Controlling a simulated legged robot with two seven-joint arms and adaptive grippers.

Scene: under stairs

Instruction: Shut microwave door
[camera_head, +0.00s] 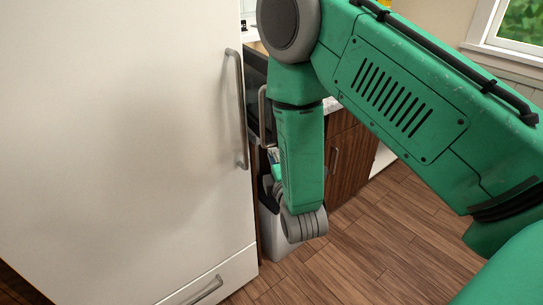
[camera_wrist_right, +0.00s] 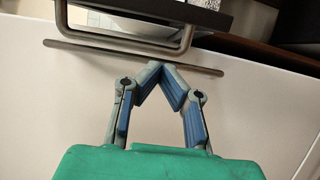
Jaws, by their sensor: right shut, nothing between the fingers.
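No thing in view is clearly the microwave. A dark-fronted appliance (camera_head: 256,82) with an upright metal handle (camera_head: 263,112) shows partly between the fridge edge and my right arm; I cannot tell whether it is the microwave or an oven. In the wrist view a dark appliance with a looped metal handle (camera_wrist_right: 190,38) is at the top, cut off by the frame. My right gripper (camera_wrist_right: 167,72) is shut and empty, its blue-padded fingertips together, near a long thin metal bar. In the head view my arm mostly hides it. My left gripper is out of view.
A large white fridge (camera_head: 120,120) with a vertical handle (camera_head: 238,110) fills the left. Wooden floor (camera_head: 370,250) is clear at lower right. A window (camera_head: 515,25) is at upper right.

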